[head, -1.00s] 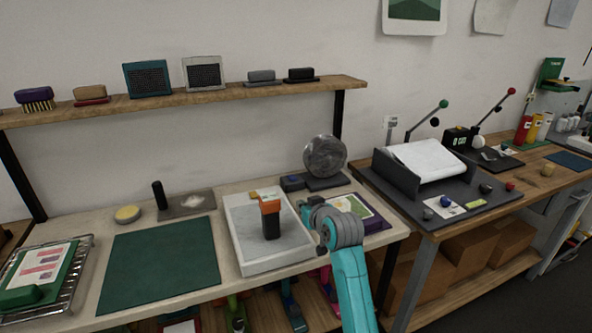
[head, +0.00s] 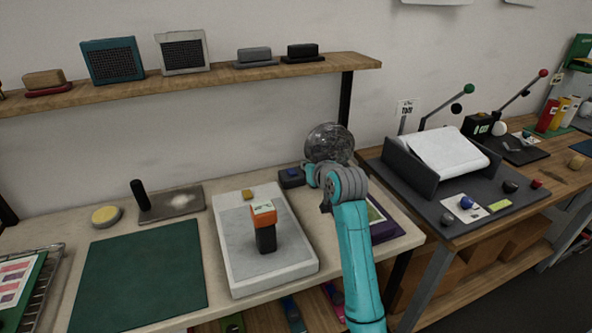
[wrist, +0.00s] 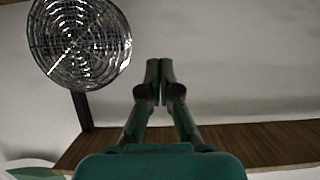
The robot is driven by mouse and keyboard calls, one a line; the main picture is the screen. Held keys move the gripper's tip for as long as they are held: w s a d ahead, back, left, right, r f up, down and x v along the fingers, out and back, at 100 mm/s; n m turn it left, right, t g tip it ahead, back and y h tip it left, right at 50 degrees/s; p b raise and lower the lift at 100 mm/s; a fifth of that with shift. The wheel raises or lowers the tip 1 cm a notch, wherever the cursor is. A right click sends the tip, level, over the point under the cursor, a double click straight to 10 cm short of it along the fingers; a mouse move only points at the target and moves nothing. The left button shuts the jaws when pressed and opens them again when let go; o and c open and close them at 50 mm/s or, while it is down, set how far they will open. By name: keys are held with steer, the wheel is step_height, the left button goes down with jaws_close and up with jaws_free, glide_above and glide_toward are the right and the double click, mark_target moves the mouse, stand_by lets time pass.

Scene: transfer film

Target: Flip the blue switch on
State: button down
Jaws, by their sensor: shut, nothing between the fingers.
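A small dark box with a blue switch on top (head: 292,172) sits at the back of the pale bench, just left of a round wire-caged fan (head: 328,143). The switch's position is too small to tell. The fan also shows at the upper left of the wrist view (wrist: 80,43). My teal arm reaches up in front of the bench, its end just right of the switch box and before the fan; my fingers are not clear there. In the wrist view my gripper (wrist: 159,68) is shut and empty, with wall behind its tips. The switch is not in the wrist view.
A grey-white slab (head: 232,268) bears an orange-and-black block (head: 264,228). Left of it lie a green mat (head: 140,275) and a dark plate with a black handle (head: 172,206). A wooden shelf (head: 215,72) runs above. A dark paper machine (head: 420,180) stands on the right-hand table.

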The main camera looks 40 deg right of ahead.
glide_above(291, 170)
steer(key=s, duration=0.3)
steer(key=f, duration=0.2)
steer(key=a+f, duration=0.1)
steer(key=shift+s+f, duration=0.2)
steer(key=shift+f, duration=0.2)
steer(key=shift+s+f, duration=0.15)
steer(key=shift+f, duration=0.5)
steer(key=shift+s+f, duration=0.15)
steer(key=shift+f, duration=0.45)
steer(key=shift+s+f, duration=0.1)
steer(key=shift+f, duration=0.55)
steer(key=shift+f, duration=0.1)
steer(key=shift+s+a+f, duration=0.1)
steer(key=shift+f, duration=0.25)
steer(key=shift+r, duration=0.1)
steer(key=shift+r, duration=0.8)
